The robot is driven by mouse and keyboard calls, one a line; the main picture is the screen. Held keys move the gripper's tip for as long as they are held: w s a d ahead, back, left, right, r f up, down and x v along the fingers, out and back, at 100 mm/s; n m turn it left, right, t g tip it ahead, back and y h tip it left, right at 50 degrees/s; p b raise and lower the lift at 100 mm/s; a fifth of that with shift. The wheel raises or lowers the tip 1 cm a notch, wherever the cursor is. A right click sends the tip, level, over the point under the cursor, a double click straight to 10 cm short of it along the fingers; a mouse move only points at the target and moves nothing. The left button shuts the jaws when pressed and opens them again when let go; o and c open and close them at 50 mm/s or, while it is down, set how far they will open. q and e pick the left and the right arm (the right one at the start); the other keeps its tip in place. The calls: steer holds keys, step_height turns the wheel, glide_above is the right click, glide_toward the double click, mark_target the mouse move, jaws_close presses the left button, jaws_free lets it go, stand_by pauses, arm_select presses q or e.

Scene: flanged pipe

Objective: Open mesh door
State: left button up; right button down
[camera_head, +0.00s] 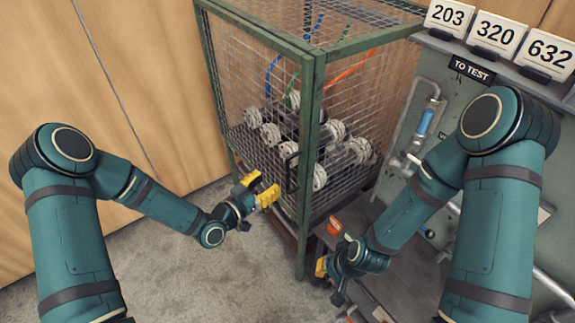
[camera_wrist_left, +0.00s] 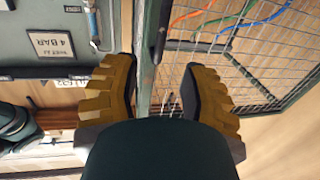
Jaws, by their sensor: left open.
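The mesh door (camera_head: 258,85) is the left face of a green-framed wire cage and looks closed against the corner post (camera_head: 308,130). A black bar handle (camera_head: 290,172) stands upright near that post. My left gripper (camera_head: 264,187) is open, just left of the handle. In the left wrist view the handle (camera_wrist_left: 160,28) lies beyond the gap between the yellow fingers of my left gripper (camera_wrist_left: 158,85), and no contact shows. My right gripper (camera_head: 328,278) is low at the bench's left end, in front of the cage; its finger opening is unclear.
Several grey flanged parts (camera_head: 270,134) sit inside the cage, with coloured hoses above. A grey bench (camera_head: 415,275) with an orange cup (camera_head: 335,226) stands to the right. Number cards (camera_head: 495,35) stand on a shelf. Floor (camera_head: 185,280) left of the cage is clear.

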mark_target(286, 168)
arm_select(q)
steer(key=x, duration=0.8)
steer(key=shift+w+d, duration=0.15)
steer(key=shift+c, duration=0.3)
jaws_close()
